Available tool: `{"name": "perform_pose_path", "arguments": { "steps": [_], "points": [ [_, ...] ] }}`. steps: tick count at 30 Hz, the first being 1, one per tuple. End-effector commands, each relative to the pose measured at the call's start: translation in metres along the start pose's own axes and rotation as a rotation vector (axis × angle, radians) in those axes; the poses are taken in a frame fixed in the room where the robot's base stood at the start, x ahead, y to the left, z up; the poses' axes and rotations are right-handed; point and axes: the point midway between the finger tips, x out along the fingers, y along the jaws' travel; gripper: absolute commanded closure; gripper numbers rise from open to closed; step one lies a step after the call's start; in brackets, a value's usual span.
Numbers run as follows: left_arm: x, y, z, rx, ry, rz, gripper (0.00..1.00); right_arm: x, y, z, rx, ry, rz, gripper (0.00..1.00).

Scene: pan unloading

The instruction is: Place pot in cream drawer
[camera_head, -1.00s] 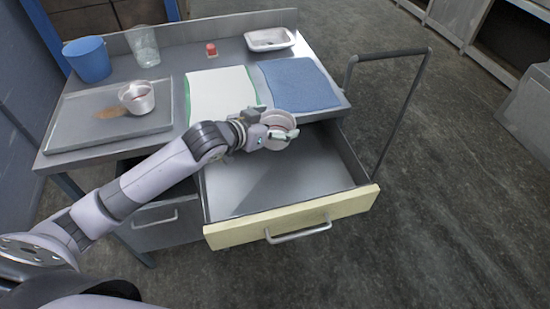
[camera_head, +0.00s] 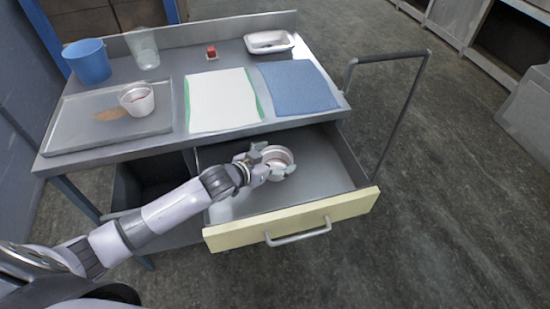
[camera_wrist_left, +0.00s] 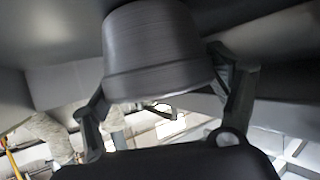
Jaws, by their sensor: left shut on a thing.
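My left gripper (camera_head: 275,160) is shut on a small round metal pot (camera_head: 280,154) with a pinkish inside. The pot is over the inside of the open cream drawer (camera_head: 345,208), towards its back. I cannot tell whether the pot touches the drawer floor. In the left wrist view the pot (camera_wrist_left: 155,45) is a grey cylinder between the two fingers, and its far side is hidden. A second small pot (camera_head: 137,99) with reddish content stands on the grey tray (camera_head: 75,142). My right gripper is not in view.
On the worktop are a blue bucket (camera_head: 88,62), a clear glass (camera_head: 144,48), a white cloth (camera_head: 219,100), a blue cloth (camera_head: 298,87), a small red item (camera_head: 211,51) and a white dish (camera_head: 269,41). The drawer floor right of the pot is bare.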

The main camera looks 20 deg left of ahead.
Motion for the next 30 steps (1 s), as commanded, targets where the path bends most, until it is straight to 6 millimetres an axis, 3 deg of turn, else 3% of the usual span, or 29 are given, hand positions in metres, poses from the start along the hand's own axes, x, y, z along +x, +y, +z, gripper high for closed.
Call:
{"name": "perform_pose_path", "arguments": {
  "steps": [5,6,14,26,30],
  "points": [
    [0.001,0.0,0.002,0.0,0.0,-0.001,0.48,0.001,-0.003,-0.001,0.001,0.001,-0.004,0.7],
    [0.001,0.0,0.003,0.0,0.0,-0.001,0.18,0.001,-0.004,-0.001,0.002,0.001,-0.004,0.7],
    [0.001,0.0,0.002,0.0,0.0,-0.001,0.0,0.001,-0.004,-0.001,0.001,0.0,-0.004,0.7],
    [-0.001,0.0,-0.002,0.001,0.001,0.0,0.0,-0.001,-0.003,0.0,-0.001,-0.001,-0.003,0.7],
    [-0.018,-0.001,0.001,0.0,-0.002,-0.001,0.0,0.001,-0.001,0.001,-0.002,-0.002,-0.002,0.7]
  ]
}}
